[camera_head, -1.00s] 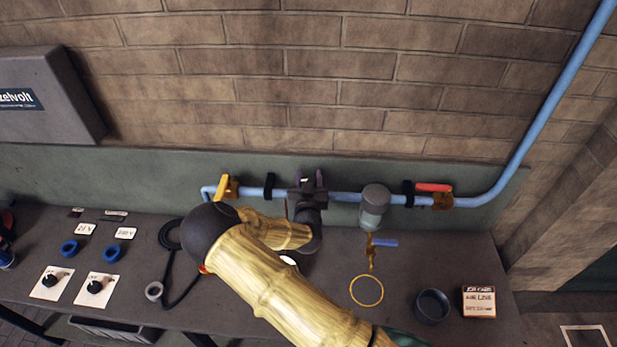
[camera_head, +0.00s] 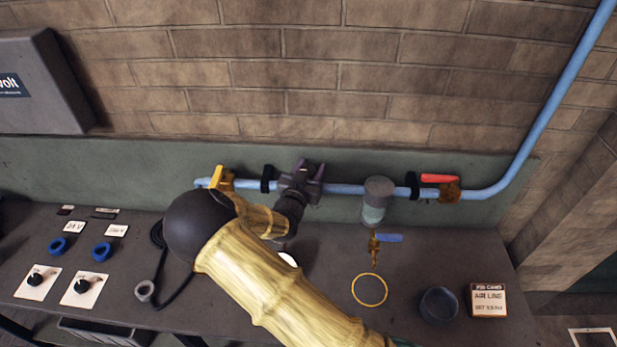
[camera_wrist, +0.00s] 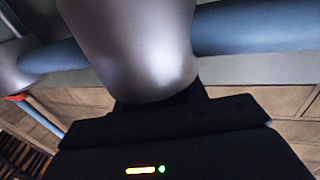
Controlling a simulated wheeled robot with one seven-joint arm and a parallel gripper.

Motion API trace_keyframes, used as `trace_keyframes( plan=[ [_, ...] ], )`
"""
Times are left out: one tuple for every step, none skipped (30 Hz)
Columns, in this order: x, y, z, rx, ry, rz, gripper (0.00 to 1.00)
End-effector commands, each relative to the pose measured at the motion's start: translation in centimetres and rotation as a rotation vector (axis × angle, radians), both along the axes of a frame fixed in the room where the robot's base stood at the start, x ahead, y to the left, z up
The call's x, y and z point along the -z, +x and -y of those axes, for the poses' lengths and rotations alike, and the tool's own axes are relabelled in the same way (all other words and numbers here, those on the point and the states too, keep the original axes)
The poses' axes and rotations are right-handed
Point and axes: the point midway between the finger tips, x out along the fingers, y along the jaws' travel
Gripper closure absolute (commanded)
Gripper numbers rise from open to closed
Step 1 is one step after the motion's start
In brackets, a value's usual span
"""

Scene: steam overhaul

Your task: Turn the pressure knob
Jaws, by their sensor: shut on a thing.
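My gripper (camera_head: 302,178) is at the blue pipe (camera_head: 342,188), between the yellow-handled valve and the grey-capped filter. It is shut on the pressure knob, which it mostly hides in the head view. In the wrist view a large smooth grey rounded body (camera_wrist: 145,50) fills the middle, close to the dark gripper front (camera_wrist: 165,135). The blue pipe (camera_wrist: 245,28) runs behind it. The fingertips and any knob markings cannot be made out.
A yellow valve handle (camera_head: 219,177) stands left of my gripper. The filter (camera_head: 377,200) and a red valve handle (camera_head: 440,178) are to its right. A blue-handled drain cock (camera_head: 388,238), yellow ring (camera_head: 369,290), dark cup (camera_head: 439,305) and card box (camera_head: 488,300) lie right of my arm.

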Motion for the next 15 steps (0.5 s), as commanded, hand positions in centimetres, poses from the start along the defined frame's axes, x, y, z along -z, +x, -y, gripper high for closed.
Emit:
trace_keyframes(
  plan=[
    [0.52, -0.02, -0.11, 0.033, 0.006, 0.002, 0.8],
    [0.5, -0.03, -0.1, 0.054, 0.006, 0.002, 0.8],
    [0.46, -0.07, -0.09, 0.083, 0.007, 0.002, 0.8],
    [0.43, -0.09, -0.06, 0.105, 0.007, 0.002, 0.8],
    [0.39, -0.09, -0.05, 0.126, 0.007, 0.002, 0.8],
    [0.38, -0.12, 0.04, 0.157, 0.007, 0.001, 0.8],
    [0.35, -0.13, 0.1, 0.179, 0.007, 0.001, 0.8],
    [0.33, -0.13, 0.15, 0.201, 0.007, 0.001, 0.8],
    [0.32, -0.16, 0.19, 0.23, 0.006, 0.0, 0.8],
    [0.29, -0.19, 0.21, 0.252, 0.006, 0.001, 0.8],
    [0.25, -0.2, 0.27, 0.274, 0.006, 0.001, 0.8],
    [0.25, -0.24, 0.31, 0.304, 0.007, 0.0, 0.8],
    [0.24, -0.26, 0.37, 0.327, 0.007, 0.001, 0.8],
    [0.23, -0.27, 0.43, 0.35, 0.007, 0.0, 0.8],
    [0.24, -0.31, 0.44, 0.379, 0.007, 0.001, 0.8]
  ],
)
